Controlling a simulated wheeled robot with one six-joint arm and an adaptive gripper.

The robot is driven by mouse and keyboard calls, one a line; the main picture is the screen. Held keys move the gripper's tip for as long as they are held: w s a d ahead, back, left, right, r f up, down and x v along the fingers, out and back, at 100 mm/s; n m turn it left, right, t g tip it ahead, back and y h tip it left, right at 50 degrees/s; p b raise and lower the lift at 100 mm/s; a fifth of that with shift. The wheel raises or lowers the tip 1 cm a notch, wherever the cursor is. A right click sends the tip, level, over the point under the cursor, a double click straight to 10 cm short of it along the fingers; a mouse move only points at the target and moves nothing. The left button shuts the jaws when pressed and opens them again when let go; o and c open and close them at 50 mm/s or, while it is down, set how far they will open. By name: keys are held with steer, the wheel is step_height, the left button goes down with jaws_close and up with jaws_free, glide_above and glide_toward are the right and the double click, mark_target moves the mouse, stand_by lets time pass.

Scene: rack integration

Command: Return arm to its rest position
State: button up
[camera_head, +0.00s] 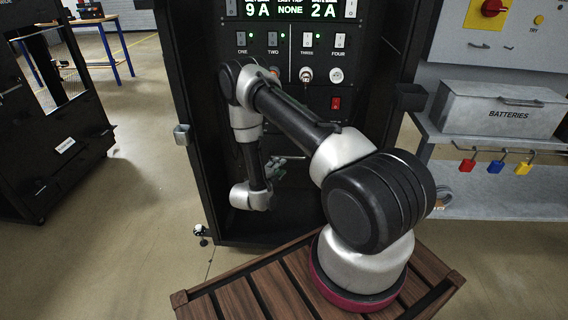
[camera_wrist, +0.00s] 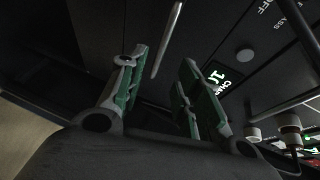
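My arm (camera_head: 290,115) rises from its base on a slatted wooden platform and bends forward, then down, in front of the black rack (camera_head: 190,100). My gripper (camera_head: 285,165) is small and partly hidden behind the arm in the head view, low before the rack's dark opening. In the wrist view my gripper (camera_wrist: 162,85) shows two green-padded fingers set apart, with nothing between the pads. A metal rod (camera_wrist: 168,38) shows beyond the fingers. I cannot tell its distance from them.
The rack panel has lit displays, several switches (camera_head: 274,40), sockets and a red rocker (camera_head: 336,103). A batteries box (camera_head: 500,108) stands on a shelf at right, with padlocks (camera_head: 495,165) below. Another black rack (camera_head: 50,120) stands left. Floor (camera_head: 150,220) between the racks is clear.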

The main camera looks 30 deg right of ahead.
steer(key=shift+v, duration=1.05)
